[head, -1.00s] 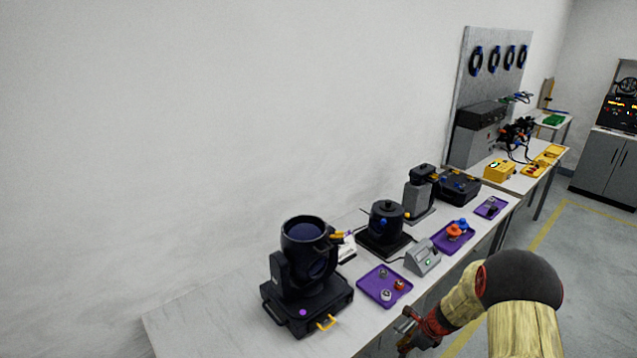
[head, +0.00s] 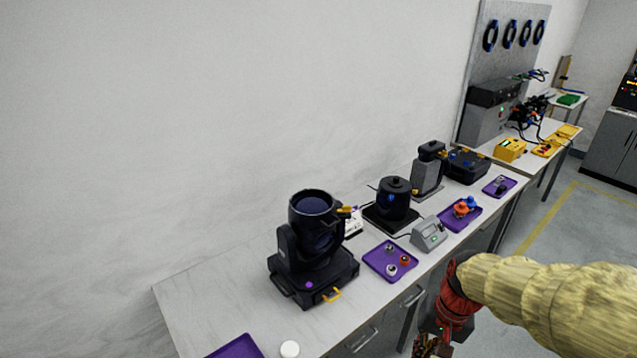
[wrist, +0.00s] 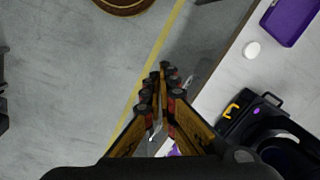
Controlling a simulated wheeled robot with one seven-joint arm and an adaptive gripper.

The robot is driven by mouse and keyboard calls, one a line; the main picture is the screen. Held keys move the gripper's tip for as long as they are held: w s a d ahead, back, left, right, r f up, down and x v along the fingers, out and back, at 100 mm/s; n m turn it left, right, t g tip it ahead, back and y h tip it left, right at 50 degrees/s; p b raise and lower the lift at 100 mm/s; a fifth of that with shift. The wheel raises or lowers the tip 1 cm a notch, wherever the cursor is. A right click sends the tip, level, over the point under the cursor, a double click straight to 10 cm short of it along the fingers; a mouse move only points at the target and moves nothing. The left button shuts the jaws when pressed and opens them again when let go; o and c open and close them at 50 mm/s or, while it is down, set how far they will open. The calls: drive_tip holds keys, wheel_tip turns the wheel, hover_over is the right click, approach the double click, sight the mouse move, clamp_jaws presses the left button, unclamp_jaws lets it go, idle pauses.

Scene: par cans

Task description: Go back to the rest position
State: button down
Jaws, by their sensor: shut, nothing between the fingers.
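My gripper (head: 432,345) is at the bottom right of the head view, beside the front edge of the bench and partly cut off by the frame. In the wrist view my gripper (wrist: 163,72) points down over the floor next to the bench edge. Its fingers are together with nothing between them. A black par can (head: 312,245) with an open round top stands on the bench, and part of it shows in the wrist view (wrist: 262,118).
The white bench (head: 215,305) runs along the wall. It carries a purple tray with small parts (head: 375,262), a grey device (head: 429,236), a black round unit (head: 394,200), a white disc (head: 290,349) and another purple tray (head: 240,350). Open floor (head: 560,230) lies to the right.

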drive_tip(key=s+a+r+n+t, duration=0.1)
drive_tip(key=s+r+n+t, duration=0.1)
drive_tip(key=s+r, duration=0.2)
drive_tip(key=s+a+r+n+t+h, duration=0.1)
drive_tip(key=s+r, duration=0.4)
drive_tip(key=r, duration=0.5)
drive_tip(key=shift+s+a+r+n+t+b, duration=0.2)
drive_tip(key=shift+a+r+n+t+b, duration=0.3)
drive_tip(key=shift+t, duration=0.6)
drive_tip(key=shift+f, duration=0.15)
